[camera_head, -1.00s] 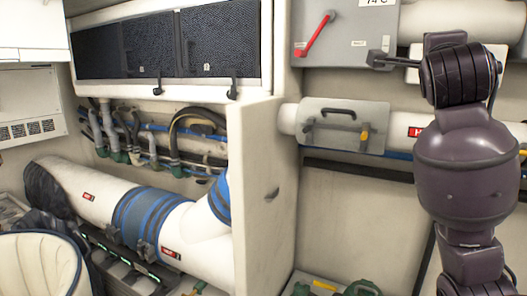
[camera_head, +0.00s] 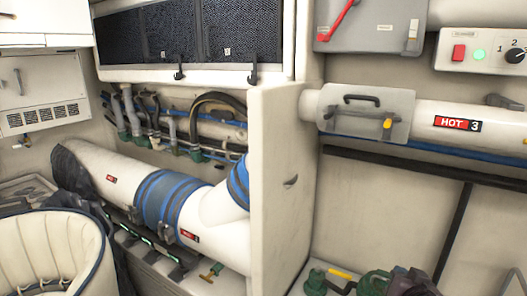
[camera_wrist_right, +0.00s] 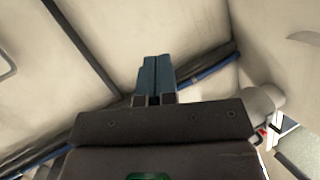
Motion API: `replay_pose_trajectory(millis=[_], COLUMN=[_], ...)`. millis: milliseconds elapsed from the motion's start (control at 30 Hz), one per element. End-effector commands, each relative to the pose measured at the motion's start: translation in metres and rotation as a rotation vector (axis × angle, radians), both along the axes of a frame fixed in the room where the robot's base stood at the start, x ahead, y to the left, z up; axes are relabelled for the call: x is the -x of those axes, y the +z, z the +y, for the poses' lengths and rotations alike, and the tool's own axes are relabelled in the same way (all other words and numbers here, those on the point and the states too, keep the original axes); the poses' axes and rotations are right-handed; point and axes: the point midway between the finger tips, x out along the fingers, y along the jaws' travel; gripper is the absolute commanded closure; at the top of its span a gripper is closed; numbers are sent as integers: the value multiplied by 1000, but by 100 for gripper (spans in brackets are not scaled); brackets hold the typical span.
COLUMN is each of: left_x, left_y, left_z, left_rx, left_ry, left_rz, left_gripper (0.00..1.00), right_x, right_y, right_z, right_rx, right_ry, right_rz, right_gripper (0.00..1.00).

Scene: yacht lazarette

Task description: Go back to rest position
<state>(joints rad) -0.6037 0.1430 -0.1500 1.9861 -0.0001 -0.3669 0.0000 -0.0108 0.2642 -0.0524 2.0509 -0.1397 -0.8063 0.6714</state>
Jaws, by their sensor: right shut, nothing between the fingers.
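My right gripper (camera_wrist_right: 154,75) shows in the right wrist view, with its two blue-grey fingers pressed together and nothing between them. Behind it in that view are a pale wall and a blue line. In the head view only a dark piece of my right arm shows at the bottom right edge, beside the green fittings (camera_head: 315,281). My left gripper is in neither view.
A white pipe marked HOT 3 (camera_head: 480,122) runs along the right wall below a grey box with a red lever (camera_head: 360,38) and a switch panel (camera_head: 484,50). A partition (camera_head: 280,190) stands mid-view. A padded seat (camera_head: 40,250) is at lower left.

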Motion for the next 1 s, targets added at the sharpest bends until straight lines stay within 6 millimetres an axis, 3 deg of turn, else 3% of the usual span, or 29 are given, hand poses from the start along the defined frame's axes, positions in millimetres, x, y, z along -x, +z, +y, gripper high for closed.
replay_pose_trajectory(millis=[33,200,400,500,700,1000], left_x=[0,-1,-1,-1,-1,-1], left_y=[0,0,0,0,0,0], left_z=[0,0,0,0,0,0], left_rx=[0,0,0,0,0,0], left_ry=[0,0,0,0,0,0], left_rz=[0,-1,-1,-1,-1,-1], left_gripper=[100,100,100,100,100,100], right_x=[17,73,149,183,221,226], right_y=[-27,-98,-164,-186,-207,-209], right_z=[2,11,23,29,36,37], right_rx=[26,125,221,260,305,314], right_ry=[22,112,201,234,268,273], right_rz=[39,127,209,236,264,266], right_gripper=[100,100,100,100,100,100])
